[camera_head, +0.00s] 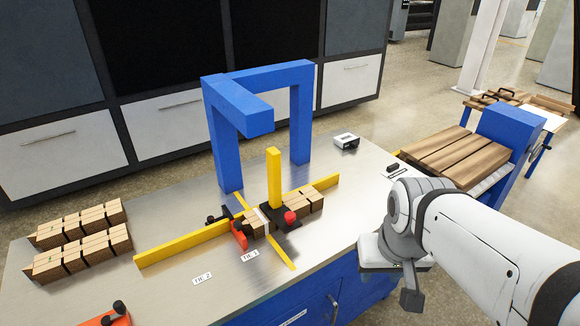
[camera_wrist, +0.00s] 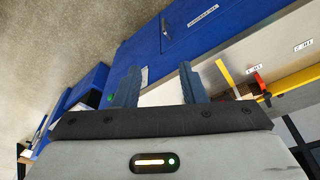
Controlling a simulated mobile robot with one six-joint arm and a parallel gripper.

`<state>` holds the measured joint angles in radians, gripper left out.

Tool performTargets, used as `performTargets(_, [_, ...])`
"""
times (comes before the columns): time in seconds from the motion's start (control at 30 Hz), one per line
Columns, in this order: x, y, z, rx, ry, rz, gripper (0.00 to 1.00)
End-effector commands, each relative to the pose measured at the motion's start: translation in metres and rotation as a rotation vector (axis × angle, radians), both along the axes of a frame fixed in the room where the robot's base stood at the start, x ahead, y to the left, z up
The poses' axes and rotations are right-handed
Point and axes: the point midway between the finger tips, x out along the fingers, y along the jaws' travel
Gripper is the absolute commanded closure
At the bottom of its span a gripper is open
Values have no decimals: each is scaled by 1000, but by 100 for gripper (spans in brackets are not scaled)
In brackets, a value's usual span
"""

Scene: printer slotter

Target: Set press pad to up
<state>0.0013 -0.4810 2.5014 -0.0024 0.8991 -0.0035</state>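The press stands on the metal table, with a yellow upright post (camera_head: 274,178) below a blue frame (camera_head: 246,105). A black pad (camera_head: 281,219) with a red knob (camera_head: 291,217) sits at the foot of the post, low over a row of cardboard boxes (camera_head: 311,200). I cannot tell whether the pad touches the boxes. My gripper is open and empty in the wrist view (camera_wrist: 159,85), with a clear gap between its two fingers. In the head view it is to the right of the press, beyond the table's edge, and its fingers are hidden.
Stacked cardboard boxes (camera_head: 80,240) are at the table's left. Yellow rails (camera_head: 182,243) cross the tabletop. A red lever (camera_head: 239,235) stands left of the pad. A small white device (camera_head: 346,141) is at the back.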

Motion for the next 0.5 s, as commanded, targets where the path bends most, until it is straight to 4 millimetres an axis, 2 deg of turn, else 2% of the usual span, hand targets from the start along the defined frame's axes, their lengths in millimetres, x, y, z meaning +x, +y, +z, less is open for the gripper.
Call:
performTargets(0.13, [11, -4, -7, -17, -31, -2, 50])
performTargets(0.23, [38, -8, -20, -57, -116, 10, 50])
performTargets(0.4, [113, -22, -47, -139, -367, 68, 50])
performTargets(0.5, [157, -19, -60, -149, -532, 138, 50])
